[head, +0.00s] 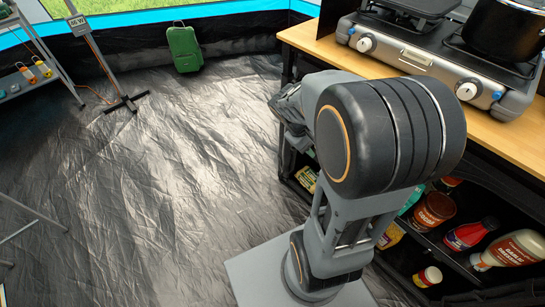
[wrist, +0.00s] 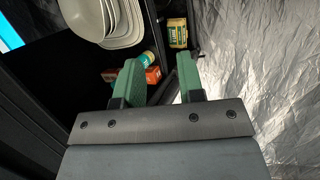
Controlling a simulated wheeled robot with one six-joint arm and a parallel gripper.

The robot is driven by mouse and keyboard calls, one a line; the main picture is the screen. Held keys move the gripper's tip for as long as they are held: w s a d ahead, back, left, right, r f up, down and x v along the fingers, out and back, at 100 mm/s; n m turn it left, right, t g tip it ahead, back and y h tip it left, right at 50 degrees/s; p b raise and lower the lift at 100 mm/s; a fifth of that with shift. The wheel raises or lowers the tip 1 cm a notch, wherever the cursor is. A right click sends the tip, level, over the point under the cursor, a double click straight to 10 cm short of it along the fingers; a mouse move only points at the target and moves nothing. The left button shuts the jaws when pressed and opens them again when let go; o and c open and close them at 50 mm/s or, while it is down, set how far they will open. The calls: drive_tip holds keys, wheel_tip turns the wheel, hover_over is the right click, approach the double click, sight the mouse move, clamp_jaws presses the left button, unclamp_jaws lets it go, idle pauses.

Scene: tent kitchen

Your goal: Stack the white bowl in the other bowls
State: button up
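A stack of nested off-white bowls (wrist: 92,22) is at the top left of the wrist view, cut off by the frame's upper edge. I cannot tell which of them is the white bowl, and no separate bowl shows. My gripper (wrist: 159,62) has two green fingers spread apart, with nothing held between them. It is below and to the right of the bowls in the wrist view, apart from them. In the head view my arm hides the gripper, and no bowls show.
In the head view a counter (head: 310,38) carries a stove (head: 425,60) above shelves with bottles (head: 470,235).

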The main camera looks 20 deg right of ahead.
drive_tip(key=s+a+r+m+t+y, duration=0.1)
drive_tip(key=a+r+t+y, duration=0.1)
drive_tip(key=a, duration=0.5)
drive_tip(key=s+a+r+m+t+y, duration=0.1)
drive_tip(key=a+r+t+y, duration=0.1)
drive_tip(key=a, duration=0.6)
drive_tip(key=shift+s+r+t+y, duration=0.15)
drive_tip(key=shift+r+t+y, duration=0.25)
drive_tip(key=shift+y, duration=0.3)
drive_tip(key=shift+r, duration=0.1)
